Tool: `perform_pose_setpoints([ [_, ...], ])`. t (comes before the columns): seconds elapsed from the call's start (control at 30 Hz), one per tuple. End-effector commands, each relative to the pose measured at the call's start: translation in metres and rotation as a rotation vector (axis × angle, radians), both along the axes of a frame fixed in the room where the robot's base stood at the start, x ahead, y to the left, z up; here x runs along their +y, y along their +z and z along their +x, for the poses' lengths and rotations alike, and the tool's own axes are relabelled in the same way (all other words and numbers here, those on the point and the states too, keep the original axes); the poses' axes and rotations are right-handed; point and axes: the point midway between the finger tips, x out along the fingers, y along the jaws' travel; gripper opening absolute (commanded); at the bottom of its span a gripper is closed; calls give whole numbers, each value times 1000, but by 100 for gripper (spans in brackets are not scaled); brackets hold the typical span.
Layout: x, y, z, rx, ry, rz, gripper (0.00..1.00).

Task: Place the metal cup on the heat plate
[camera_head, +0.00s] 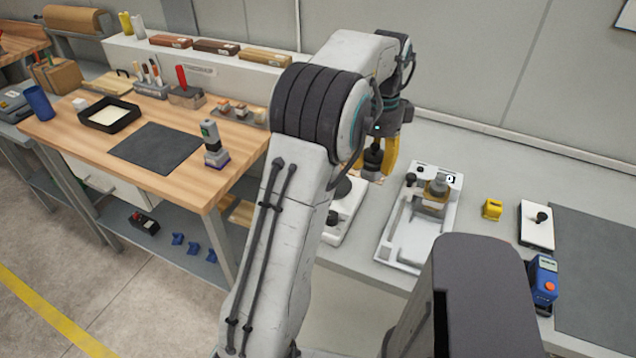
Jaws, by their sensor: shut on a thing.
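My gripper (376,170), with yellow fingers, is at the end of my arm, above the grey bench right of the wooden table. It is shut on a small dark grey metallic thing, which looks like the metal cup (372,158); the fingers and arm hide much of it. Below and a little left of the gripper stands a white unit (346,222) with a dark round top, which looks like the heat plate. My arm hides its left part. The gripper appears above this unit, but I cannot tell the height of the gap.
Close right is a white tray-like device (407,245) with a post and a grey-topped fixture. Farther right are a yellow block (492,209), a white plate with a black knob (537,226), and a blue handheld device (543,280). A dark mat (600,265) lies bare.

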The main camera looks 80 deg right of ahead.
Motion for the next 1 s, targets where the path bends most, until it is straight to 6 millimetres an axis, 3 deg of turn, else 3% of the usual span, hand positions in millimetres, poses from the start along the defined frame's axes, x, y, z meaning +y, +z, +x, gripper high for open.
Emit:
perform_pose_setpoints([
  [0.17,-6,-8,7,0,-10,1,10],
  [0.63,-56,-56,73,0,-10,1,10],
  [1.0,-67,-72,88,0,-13,1,10],
])
